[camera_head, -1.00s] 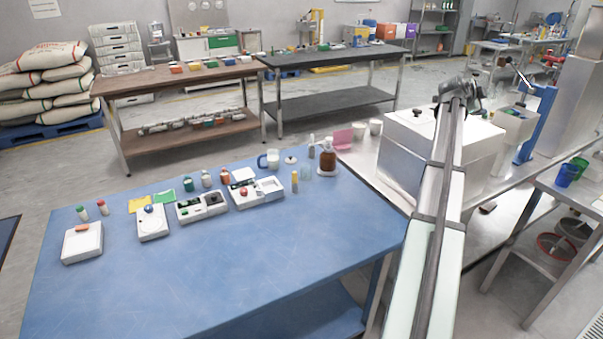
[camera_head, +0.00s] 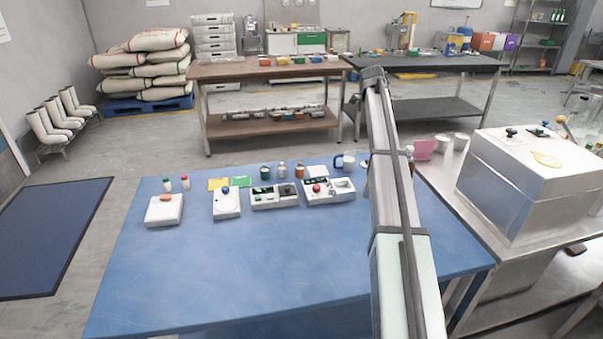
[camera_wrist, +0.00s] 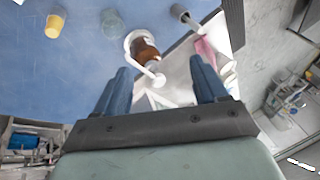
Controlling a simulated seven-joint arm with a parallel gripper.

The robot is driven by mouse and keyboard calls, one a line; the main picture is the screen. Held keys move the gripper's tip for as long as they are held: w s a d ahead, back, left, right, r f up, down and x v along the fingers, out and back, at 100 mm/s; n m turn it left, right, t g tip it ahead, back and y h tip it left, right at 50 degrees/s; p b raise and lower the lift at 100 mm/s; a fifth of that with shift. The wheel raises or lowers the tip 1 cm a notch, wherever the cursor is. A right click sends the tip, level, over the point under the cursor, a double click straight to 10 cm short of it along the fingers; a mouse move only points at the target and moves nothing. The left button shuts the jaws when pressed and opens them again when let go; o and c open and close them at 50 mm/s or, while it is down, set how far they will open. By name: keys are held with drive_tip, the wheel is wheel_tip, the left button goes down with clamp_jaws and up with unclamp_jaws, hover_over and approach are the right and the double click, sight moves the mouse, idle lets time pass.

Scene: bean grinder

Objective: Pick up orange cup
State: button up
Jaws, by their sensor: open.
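I cannot make out a clear orange cup. A small yellow-orange container (camera_wrist: 54,26) stands on the blue table at the top left of the wrist view. An orange-red jar (camera_head: 300,172) stands at the back of the blue table in the head view. My gripper (camera_wrist: 163,78) is open and empty, its two dark blue fingers apart. In the wrist view it is above the table edge, with a brown bottle (camera_wrist: 146,50) beyond the fingertips. My arm hides part of the table's right side in the head view.
A clear glass (camera_wrist: 113,23) is beside the brown bottle. A metal box machine (camera_head: 520,185) stands right, with a pink container (camera_head: 424,149) and pale cups (camera_head: 443,143) nearby.

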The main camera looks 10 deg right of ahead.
drive_tip(key=w+a+f+n+g+y, duration=0.15)
drive_tip(key=w+a, duration=0.25)
drive_tip(key=a, duration=0.5)
drive_tip(key=w+a+f+n+t+y, duration=0.1)
drive_tip(key=w+a+f+n+y, duration=0.15)
drive_tip(key=a, duration=0.65)
drive_tip(key=n+g, duration=0.1)
drive_tip(key=g, duration=0.1)
hover_over(300, 164)
wheel_tip(300, 164, down, 3)
drive_tip(key=shift+t+y, duration=0.25)
drive_tip(key=shift+y, duration=0.05)
drive_tip(key=f, duration=0.8)
drive_tip(key=shift+w+d+f, duration=0.2)
drive_tip(key=shift+w+f, duration=0.1)
drive_tip(key=shift+w, duration=0.1)
drive_tip(key=shift+a+f, duration=0.15)
drive_tip(key=shift+f, duration=2.4)
drive_tip(key=c, duration=1.2)
